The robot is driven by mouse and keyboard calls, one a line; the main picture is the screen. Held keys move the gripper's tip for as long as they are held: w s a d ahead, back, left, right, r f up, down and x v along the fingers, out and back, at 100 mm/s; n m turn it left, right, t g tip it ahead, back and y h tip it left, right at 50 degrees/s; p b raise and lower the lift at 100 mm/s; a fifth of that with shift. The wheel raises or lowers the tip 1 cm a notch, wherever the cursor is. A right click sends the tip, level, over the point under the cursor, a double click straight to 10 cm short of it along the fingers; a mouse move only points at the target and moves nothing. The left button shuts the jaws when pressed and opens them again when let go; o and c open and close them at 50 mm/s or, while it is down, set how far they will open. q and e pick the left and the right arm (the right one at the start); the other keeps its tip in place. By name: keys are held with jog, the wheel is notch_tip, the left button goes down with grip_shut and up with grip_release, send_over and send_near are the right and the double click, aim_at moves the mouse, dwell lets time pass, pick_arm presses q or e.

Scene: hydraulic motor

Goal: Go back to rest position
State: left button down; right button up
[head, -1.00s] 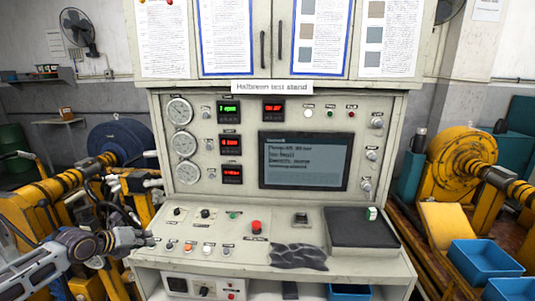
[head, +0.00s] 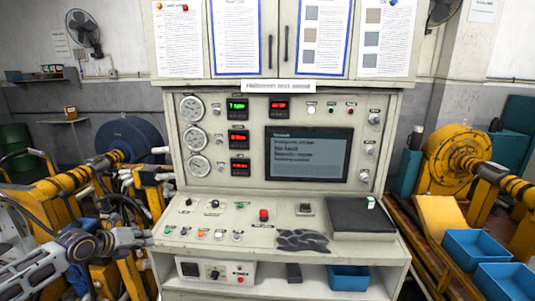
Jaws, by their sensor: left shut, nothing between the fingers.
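My left gripper (head: 140,237) comes in from the left, at the left edge of the test stand's sloped control panel (head: 190,258). It is shut and empty. It is close to the panel's left edge; I cannot tell whether it touches it. The test stand (head: 385,103) fills the middle of the head view, with gauges, red and green displays, a screen (head: 308,155) and a red emergency button (head: 264,214). My right gripper is not in view.
A black pad (head: 360,218) and a dark crumpled cloth (head: 303,240) lie on the panel. Blue bins stand at the right (head: 470,248) and on the lower shelf (head: 349,278). Yellow machinery flanks the stand at left (head: 40,190) and right (head: 455,165).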

pick_arm(q)
jog(key=shift+s+n, duration=0.15)
jog(key=shift+n, duration=0.15)
jog(key=shift+n, duration=0.4)
